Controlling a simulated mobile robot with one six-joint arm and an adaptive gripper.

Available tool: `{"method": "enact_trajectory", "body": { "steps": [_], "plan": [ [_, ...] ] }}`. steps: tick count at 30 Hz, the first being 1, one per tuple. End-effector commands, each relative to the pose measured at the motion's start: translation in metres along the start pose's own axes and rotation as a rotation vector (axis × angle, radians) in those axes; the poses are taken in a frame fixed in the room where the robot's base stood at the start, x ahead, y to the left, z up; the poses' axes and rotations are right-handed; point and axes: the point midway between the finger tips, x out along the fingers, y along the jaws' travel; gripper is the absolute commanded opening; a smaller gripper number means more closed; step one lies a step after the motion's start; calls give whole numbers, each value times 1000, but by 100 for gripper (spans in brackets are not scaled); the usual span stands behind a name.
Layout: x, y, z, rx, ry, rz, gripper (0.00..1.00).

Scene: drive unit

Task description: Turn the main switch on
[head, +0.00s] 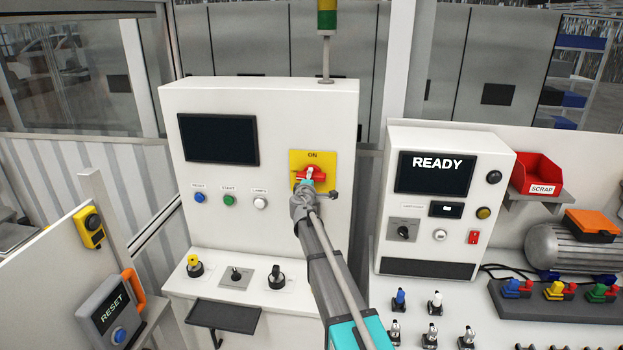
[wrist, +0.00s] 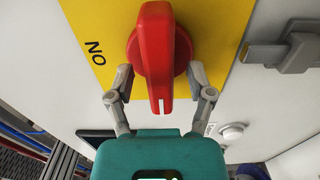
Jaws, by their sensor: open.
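The main switch is a red rotary handle (head: 318,174) on a yellow plate (head: 298,158) marked ON at its top, on the white cabinet front. In the wrist view the red handle (wrist: 155,45) runs upright, with a white line at its lower end. The ON lettering (wrist: 95,48) lies to its left there. My gripper (wrist: 160,75) is open, with one finger on each side of the handle. Whether the fingers touch it cannot be told. In the head view my gripper (head: 305,188) covers the handle's lower left part.
A dark screen (head: 218,138) and several push buttons sit left of the switch. A READY panel (head: 440,190) stands to the right. Knobs (head: 236,274) sit on the ledge below.

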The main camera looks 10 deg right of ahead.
Motion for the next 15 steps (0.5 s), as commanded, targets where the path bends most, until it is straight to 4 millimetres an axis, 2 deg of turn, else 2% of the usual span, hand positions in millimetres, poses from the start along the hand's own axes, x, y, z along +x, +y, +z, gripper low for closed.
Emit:
{"method": "enact_trajectory", "body": {
  "steps": [5,15],
  "plan": [
    [11,0,0,0,-1,0,69],
    [12,0,1,0,-1,0,69]
  ]
}}
